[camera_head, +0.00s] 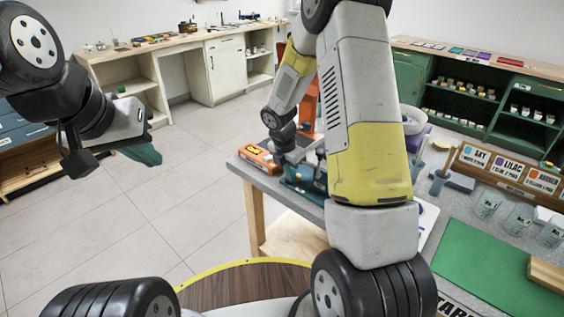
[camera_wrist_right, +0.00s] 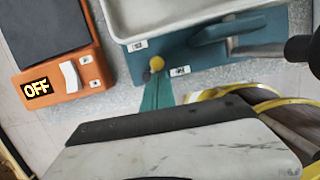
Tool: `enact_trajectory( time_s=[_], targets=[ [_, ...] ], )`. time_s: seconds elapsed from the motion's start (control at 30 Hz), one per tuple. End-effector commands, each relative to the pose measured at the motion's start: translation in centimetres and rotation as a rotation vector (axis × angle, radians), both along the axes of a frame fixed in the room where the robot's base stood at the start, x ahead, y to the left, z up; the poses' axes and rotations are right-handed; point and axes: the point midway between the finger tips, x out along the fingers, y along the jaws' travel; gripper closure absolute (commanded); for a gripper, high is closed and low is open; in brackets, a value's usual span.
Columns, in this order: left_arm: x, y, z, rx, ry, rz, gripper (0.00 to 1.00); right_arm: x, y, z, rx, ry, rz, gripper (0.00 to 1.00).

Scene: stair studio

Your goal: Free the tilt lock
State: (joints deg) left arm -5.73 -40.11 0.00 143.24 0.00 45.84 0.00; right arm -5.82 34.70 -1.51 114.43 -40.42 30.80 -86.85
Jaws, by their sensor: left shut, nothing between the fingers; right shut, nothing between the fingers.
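In the right wrist view a teal machine base (camera_wrist_right: 204,52) carries a pale tray-like top. A small yellow knob (camera_wrist_right: 157,63) sits at its front edge between two small white labels, too small to read. I take this knob to be the tilt lock, but cannot read its setting. My right gripper (camera_wrist_right: 157,84) is shut and empty, its teal fingertips just below the knob; whether they touch cannot be told. In the head view my right gripper (camera_head: 299,176) is down at the bench's far-left corner, partly hidden. My left gripper (camera_head: 146,155) is shut and empty over the floor.
An orange unit (camera_wrist_right: 62,76) reading OFF, with a white rocker switch, stands left of the teal base. Open floor (camera_head: 130,215) lies left.

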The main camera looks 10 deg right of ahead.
Motion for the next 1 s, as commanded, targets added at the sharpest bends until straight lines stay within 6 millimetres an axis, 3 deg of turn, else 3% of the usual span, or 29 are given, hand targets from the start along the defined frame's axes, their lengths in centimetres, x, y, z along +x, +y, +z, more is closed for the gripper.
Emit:
enact_trajectory(
  time_s=[0.63,1.0],
  targets=[
    [0.0,0.0,0.0,0.0,0.0,0.0,1.0,0.07,-0.36,-0.01,0.0,0.001,0.126,1.0],
    [0.0,0.0,0.0,0.0,0.0,0.0,1.0,0.36,-0.96,0.0,0.001,0.0,0.389,1.0]
  ],
)
